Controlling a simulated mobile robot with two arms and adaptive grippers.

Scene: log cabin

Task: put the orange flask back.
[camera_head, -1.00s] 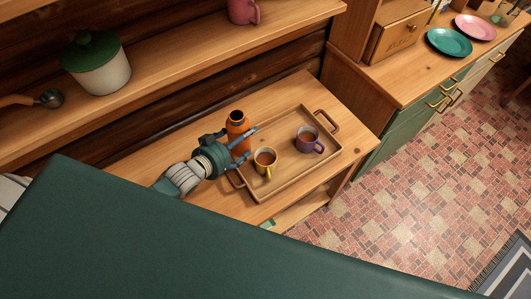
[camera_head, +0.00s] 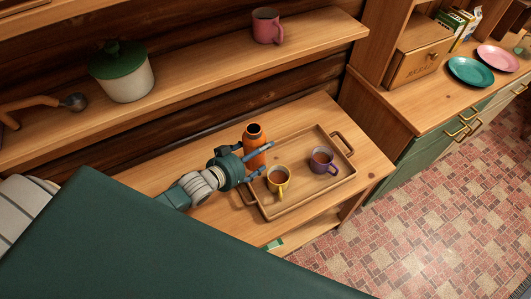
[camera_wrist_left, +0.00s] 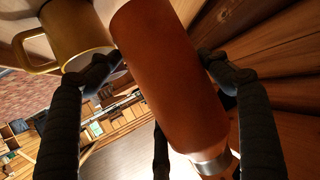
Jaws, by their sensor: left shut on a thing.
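The orange flask (camera_head: 254,147) stands upright, open end up, at the back left corner of the wooden tray (camera_head: 300,204). I cannot tell whether its base is on the tray or on the tabletop. My left gripper (camera_head: 258,163) comes in from the left and is shut on the flask, one finger on each side. In the left wrist view the flask (camera_wrist_left: 165,75) fills the space between the fingers. A yellow mug (camera_head: 278,180) stands on the tray close to the front finger; it also shows in the left wrist view (camera_wrist_left: 72,35). My right gripper is out of view.
A purple mug (camera_head: 322,161) stands on the tray's right part. The wooden table (camera_head: 375,165) is bare around the tray. A shelf (camera_head: 190,83) above the table holds a green-lidded jar (camera_head: 124,75) and a pink mug (camera_head: 267,27). A counter with plates (camera_head: 470,71) is at right.

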